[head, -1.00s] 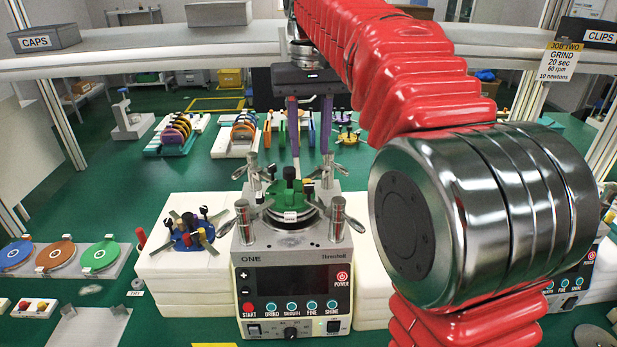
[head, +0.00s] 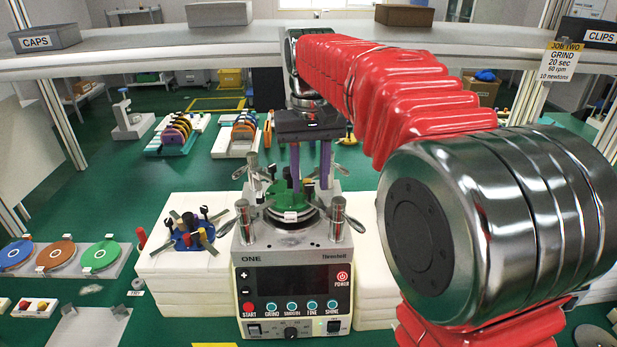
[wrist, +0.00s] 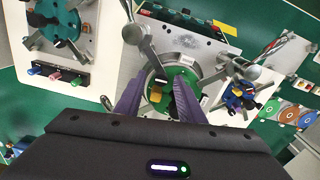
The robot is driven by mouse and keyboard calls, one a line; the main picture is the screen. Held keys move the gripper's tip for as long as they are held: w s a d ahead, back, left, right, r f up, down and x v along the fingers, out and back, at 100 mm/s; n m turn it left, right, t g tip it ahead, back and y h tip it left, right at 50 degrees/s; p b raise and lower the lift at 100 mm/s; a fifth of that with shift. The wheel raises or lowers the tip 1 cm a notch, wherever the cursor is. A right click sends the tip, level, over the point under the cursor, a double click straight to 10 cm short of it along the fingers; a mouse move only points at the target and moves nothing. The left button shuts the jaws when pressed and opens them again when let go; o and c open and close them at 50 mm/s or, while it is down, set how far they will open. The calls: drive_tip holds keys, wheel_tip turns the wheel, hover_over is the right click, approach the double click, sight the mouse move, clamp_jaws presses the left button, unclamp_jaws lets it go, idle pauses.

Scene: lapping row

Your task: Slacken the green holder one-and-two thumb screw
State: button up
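The green holder (head: 284,194) sits on top of the machine marked ONE (head: 292,258), among its metal posts and wing-like levers. Dark upright knobs stand on the holder. In the wrist view the green holder (wrist: 186,74) shows a yellow knob (wrist: 156,94) and a dark knob. Which knob is the one-and-two thumb screw I cannot tell. My gripper (head: 311,180) points down over the right part of the holder, its two purple fingers apart. In the wrist view my gripper (wrist: 158,82) has the yellow knob between its fingers; contact is not clear.
A blue holder (head: 190,234) with several knobs lies on the white block left of the machine. Metal levers (head: 342,214) stick out around the holder. A grey shelf (head: 130,50) crosses above. Coloured discs (head: 58,254) lie at the left.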

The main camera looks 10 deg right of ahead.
sight(310, 185)
drive_tip(key=shift+c, duration=0.5)
clamp_jaws()
idle(0.8)
drive_tip(key=shift+o, duration=0.5)
unclamp_jaws()
drive_tip(key=shift+r, duration=0.1)
wheel_tip(310, 185, up, 14)
drive_tip(key=shift+f, duration=0.25)
idle(0.4)
